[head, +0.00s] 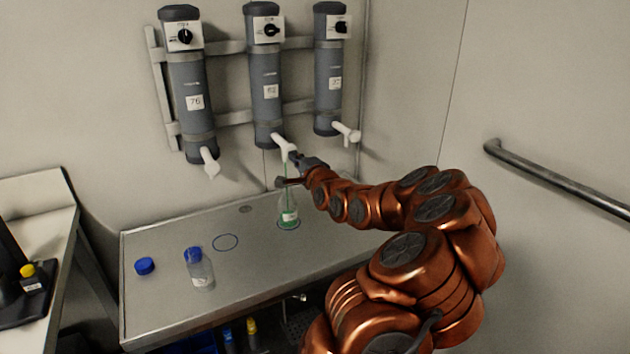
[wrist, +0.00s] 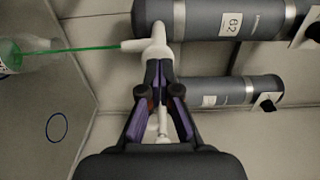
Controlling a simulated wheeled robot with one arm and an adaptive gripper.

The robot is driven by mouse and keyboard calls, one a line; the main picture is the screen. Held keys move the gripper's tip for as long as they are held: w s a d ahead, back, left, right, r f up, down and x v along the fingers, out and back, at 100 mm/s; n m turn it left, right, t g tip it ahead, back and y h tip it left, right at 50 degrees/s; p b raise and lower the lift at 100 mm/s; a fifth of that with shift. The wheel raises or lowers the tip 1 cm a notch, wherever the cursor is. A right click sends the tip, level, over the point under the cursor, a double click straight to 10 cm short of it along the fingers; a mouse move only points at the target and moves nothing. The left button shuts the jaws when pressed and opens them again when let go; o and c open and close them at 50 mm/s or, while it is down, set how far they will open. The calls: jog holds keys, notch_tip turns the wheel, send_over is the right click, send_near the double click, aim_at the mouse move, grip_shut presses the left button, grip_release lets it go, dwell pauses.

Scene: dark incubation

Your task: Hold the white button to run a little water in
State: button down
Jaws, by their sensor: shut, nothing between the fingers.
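The white tap with its button (wrist: 155,45) is on the lower end of the middle grey cylinder (head: 266,85). My gripper (head: 300,160) is shut and empty, its fingertips against or very close to the tap in the wrist view (wrist: 160,65). A thin green stream runs from the tap's spout down to a clear bottle (head: 289,218) on the bench. The bottle stands upright, open, with some green liquid at its bottom. The bottle's mouth also shows at the left of the wrist view (wrist: 14,55). The fingertips partly hide the button.
Two more grey cylinders with white taps hang at the left (head: 190,90) and right (head: 331,80). A blue-capped bottle (head: 200,272) and a loose blue cap (head: 145,266) are on the metal bench (head: 165,305). An empty blue ring mark (head: 225,242) lies between. A handrail (head: 560,185) runs at right.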

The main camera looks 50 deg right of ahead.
jog(key=b+v, duration=0.2)
jog(key=v, duration=0.8)
dwell(0.4)
jog(key=shift+a, duration=0.15)
jog(key=w+a+f+n+g+y+p, duration=0.1)
jog(key=w+a+f+n+g+y, duration=0.15)
jog(key=a, duration=0.45)
jog(key=w+a+f+n+g+y, duration=0.1)
jog(key=a+f+n+y, duration=0.1)
jog(key=a+n, duration=0.3)
jog(key=w+a+f+n+g+y+p, duration=0.1)
jog(key=a+f+n+g+y, duration=0.1)
jog(key=a, duration=0.6)
jog(key=s+a+f+n+g+y+p, duration=0.1)
jog(key=s+a+f+n+g, duration=0.1)
jog(key=s+a+n+g, duration=0.3)
jog(key=s+a+f+n+g+y, duration=0.1)
jog(key=s+a, duration=0.2)
jog(key=a, duration=0.4)
jog(key=s+a+r+n+g+p, duration=0.1)
jog(key=s+a, duration=0.4)
jog(key=s, duration=0.6)
jog(key=s+a+r+n+g+h+p, duration=0.1)
jog(key=s+a+n+g, duration=0.4)
jog(key=s, duration=0.6)
jog(key=shift+s+r+n+g+p, duration=0.25)
jog(key=shift+r+n+g+p, duration=0.25)
jog(key=shift+r, duration=0.45)
